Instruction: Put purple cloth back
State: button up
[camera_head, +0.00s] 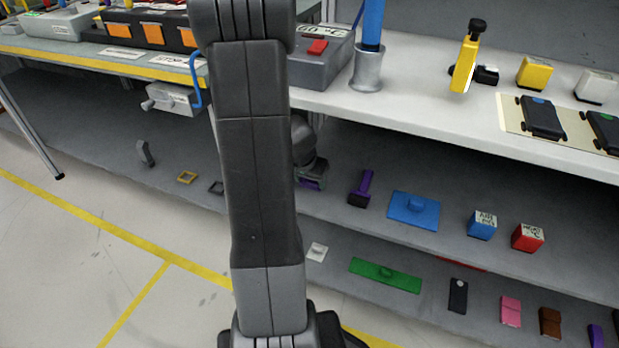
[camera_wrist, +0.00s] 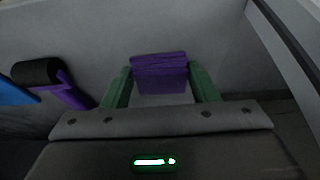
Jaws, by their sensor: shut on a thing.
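The purple cloth (camera_wrist: 160,72) is a small folded block between the two green fingers of my gripper (camera_wrist: 161,84) in the wrist view. My gripper is shut on it. A pale grey surface lies behind and below the cloth; I cannot tell whether the cloth touches it. In the head view the purple cloth (camera_head: 312,184) shows just right of my arm, at the middle shelf (camera_head: 440,244). My arm hides most of the gripper there.
A purple-and-black tool (camera_head: 361,188) lies close to the right of my gripper, then a blue plate (camera_head: 414,209), a blue cube (camera_head: 482,225) and a red cube (camera_head: 527,238). The tabletop (camera_head: 440,112) overhangs this shelf. A lower shelf holds a green plate (camera_head: 385,275) and small items.

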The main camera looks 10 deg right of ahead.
jog(key=shift+f, duration=0.1)
jog(key=shift+f, duration=0.25)
jog(key=o, duration=0.9)
jog(key=shift+r+p, duration=0.25)
jog(key=shift+p, duration=0.05)
jog(key=shift+p+v, duration=0.5)
jog(key=shift+v, duration=0.55)
jog(key=s+a+b, duration=0.1)
jog(key=s+a, duration=0.1)
jog(key=s, duration=0.1)
jog(key=s+a+b, duration=0.1)
jog(key=s+a, duration=0.1)
jog(key=s, duration=0.1)
jog(key=s+a+b, duration=0.1)
jog(key=s+a, duration=0.2)
jog(key=s, duration=0.1)
jog(key=shift+s+r+b, duration=0.1)
jog(key=shift+r+b, duration=0.1)
jog(key=shift+b, duration=0.15)
